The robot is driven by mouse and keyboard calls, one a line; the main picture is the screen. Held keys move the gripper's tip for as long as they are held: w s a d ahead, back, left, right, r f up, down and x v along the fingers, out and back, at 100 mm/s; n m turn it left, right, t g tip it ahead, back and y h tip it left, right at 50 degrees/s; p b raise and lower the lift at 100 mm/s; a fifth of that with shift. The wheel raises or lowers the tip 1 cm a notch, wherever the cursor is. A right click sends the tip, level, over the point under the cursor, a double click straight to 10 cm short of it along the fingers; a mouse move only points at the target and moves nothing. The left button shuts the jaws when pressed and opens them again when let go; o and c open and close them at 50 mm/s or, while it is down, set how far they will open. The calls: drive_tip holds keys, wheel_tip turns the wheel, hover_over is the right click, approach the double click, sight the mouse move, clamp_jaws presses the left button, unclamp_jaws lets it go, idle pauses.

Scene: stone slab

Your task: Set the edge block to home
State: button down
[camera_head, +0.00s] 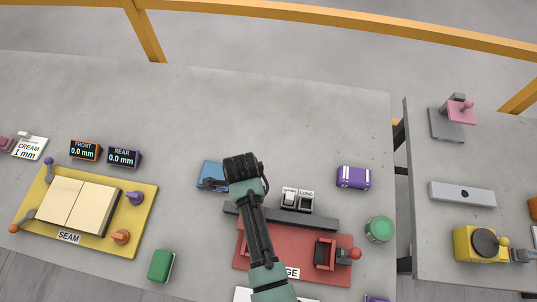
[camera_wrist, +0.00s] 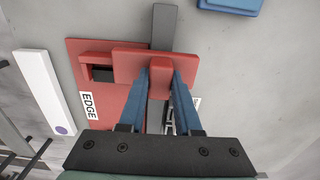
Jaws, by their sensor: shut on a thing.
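The edge block is a red piece (camera_wrist: 127,64) with a wide plate and a small upright grip, seen in the wrist view. My gripper (camera_wrist: 160,80) is shut on that grip, with one blue finger on each side. The block lies over a dark grey rail (camera_wrist: 164,25); whether it touches the rail is unclear. A red base with an EDGE label (camera_wrist: 88,105) lies beside and below. In the head view my arm hides the held block and part of the red base (camera_head: 300,236). The dark rail (camera_head: 318,223) runs along the base's far edge.
A red clamp (camera_head: 325,254) with a round knob stands on the base. A LONG-labelled switch (camera_head: 298,199), purple block (camera_head: 353,177), green round piece (camera_head: 380,229) and blue piece (camera_head: 210,172) stand nearby. The yellow SEAM board (camera_head: 145,210) is left. The slab's far middle is clear.

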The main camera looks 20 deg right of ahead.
drive_tip(key=w+a, duration=0.2)
drive_tip(key=shift+a, duration=0.35)
drive_tip(key=shift+s, duration=0.1)
drive_tip(key=c, duration=0.6)
unclamp_jaws()
wheel_tip(320, 180, up, 13)
drive_tip(key=b, duration=0.1)
